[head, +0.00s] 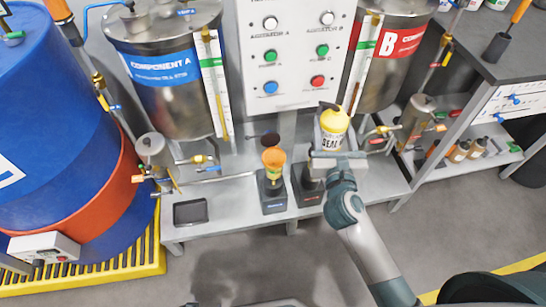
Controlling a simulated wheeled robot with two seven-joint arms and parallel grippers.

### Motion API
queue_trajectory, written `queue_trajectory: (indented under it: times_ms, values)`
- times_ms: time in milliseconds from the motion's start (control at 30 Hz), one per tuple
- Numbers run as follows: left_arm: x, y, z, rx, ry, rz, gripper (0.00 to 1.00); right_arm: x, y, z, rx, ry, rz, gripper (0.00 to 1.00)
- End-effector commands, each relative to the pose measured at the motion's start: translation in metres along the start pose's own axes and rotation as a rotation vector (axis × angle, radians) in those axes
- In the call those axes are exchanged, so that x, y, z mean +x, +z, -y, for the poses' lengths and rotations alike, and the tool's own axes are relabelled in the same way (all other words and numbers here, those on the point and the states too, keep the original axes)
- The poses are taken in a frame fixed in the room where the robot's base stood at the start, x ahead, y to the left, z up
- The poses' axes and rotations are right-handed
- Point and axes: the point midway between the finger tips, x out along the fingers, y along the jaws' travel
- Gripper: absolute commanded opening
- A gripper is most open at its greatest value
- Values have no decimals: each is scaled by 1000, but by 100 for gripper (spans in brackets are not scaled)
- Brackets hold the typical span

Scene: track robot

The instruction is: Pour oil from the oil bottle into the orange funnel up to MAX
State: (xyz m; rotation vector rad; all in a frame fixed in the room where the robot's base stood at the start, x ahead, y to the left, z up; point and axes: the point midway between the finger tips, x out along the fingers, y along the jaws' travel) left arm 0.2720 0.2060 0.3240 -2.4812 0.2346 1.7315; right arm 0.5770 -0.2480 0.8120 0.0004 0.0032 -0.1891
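A yellow bottle (333,121) with a dark cap and a pale label stands about upright at the right of the middle of the bench. My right gripper (333,140) is at this bottle, its grey fingers on either side of it. Whether they press on it, and whether the bottle's base rests on anything, I cannot tell; the gripper hides its lower part. The orange funnel (274,157) is to the left of the bottle, on top of a small dark unit (273,190). A dark round lid (270,138) shows just behind it. A MAX mark is too small to make out. My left gripper is out of view.
A second dark unit (306,187) sits right of the funnel's. A black tray (190,212) lies on the bench's left (235,200). Steel tanks (165,85) and a control panel (295,55) stand behind. A blue drum (50,120) is at left, shelving (490,110) at right.

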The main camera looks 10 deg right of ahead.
Motion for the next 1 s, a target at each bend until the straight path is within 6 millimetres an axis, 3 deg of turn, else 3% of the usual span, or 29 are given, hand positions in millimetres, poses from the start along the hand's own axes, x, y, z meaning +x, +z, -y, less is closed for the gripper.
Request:
queue_trajectory:
  times_ms: [200,500,1000]
  values:
    - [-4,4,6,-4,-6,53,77,46,-47,1,2,-49,-1,17]
    - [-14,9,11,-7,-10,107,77,82,-90,-6,2,-71,0,17]
    - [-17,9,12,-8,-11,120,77,89,-99,-8,0,-72,1,17]
